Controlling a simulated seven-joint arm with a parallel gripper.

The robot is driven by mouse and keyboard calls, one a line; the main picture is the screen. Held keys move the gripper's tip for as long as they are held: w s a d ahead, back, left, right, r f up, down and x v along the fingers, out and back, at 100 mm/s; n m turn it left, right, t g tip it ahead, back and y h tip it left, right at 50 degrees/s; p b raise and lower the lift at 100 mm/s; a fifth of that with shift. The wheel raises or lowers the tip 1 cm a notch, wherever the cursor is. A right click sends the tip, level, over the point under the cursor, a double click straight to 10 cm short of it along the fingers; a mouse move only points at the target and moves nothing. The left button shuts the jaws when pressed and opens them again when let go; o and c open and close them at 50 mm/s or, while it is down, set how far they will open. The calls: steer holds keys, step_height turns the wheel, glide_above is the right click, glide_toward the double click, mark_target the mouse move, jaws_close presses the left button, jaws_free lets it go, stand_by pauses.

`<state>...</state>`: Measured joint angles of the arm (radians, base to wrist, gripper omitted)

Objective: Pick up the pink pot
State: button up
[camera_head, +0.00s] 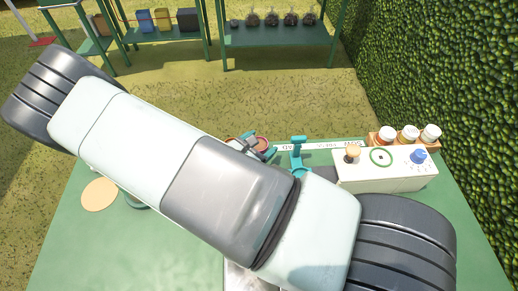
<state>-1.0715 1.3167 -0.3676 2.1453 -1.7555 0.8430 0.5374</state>
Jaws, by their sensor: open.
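Small reddish-pink round rims (262,142) show just past the upper edge of my arm, near the middle of the table (75,250). They may belong to the pink pot, but most of that spot is covered and I cannot tell for sure. Dark and teal parts lie against them. My large white and grey arm crosses the view from upper left to lower right and hides the table's middle.
A teal upright piece (298,153) stands right of the rims. A white box (382,174) with knobs and a green ring stands at right, with several orange-and-white jars (408,135) behind it. A tan disc (99,195) lies at left. Green shelves (275,38) stand beyond; a hedge (440,70) is at right.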

steer(key=c, duration=0.9)
